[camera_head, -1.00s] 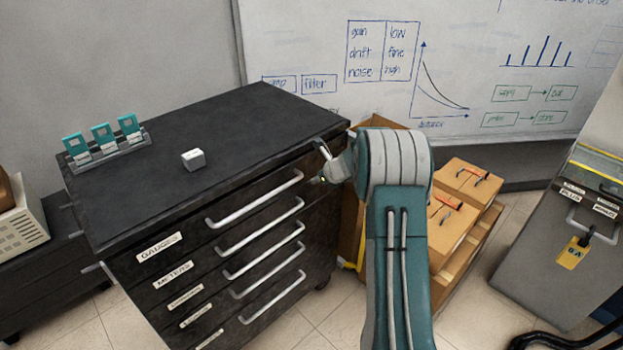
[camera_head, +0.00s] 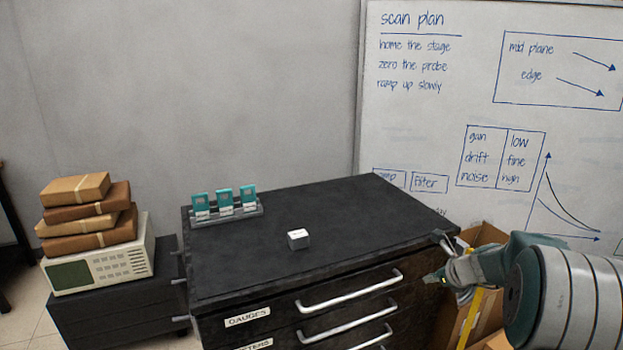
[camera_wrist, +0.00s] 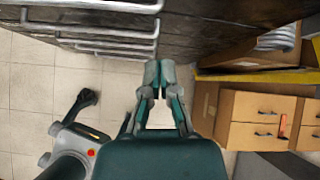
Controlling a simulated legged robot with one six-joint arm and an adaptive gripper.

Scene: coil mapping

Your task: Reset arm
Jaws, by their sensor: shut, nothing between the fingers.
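My gripper (camera_head: 439,279) is at the right front corner of the black drawer cabinet (camera_head: 330,235) in the head view, beside its upper edge. In the wrist view my gripper (camera_wrist: 158,73) has its fingertips together with nothing between them. It points toward the dark cabinet front and its pale drawer handles. My teal and grey arm comes in from the lower right of the head view. A small white block (camera_head: 298,239) lies on the cabinet top, apart from my gripper.
A rack (camera_head: 227,214) with 3 teal modules stands at the cabinet's back left. Wrapped parcels (camera_head: 87,212) lie on a beige instrument (camera_head: 105,268) at left. An open cardboard box (camera_head: 484,237) is behind my gripper.

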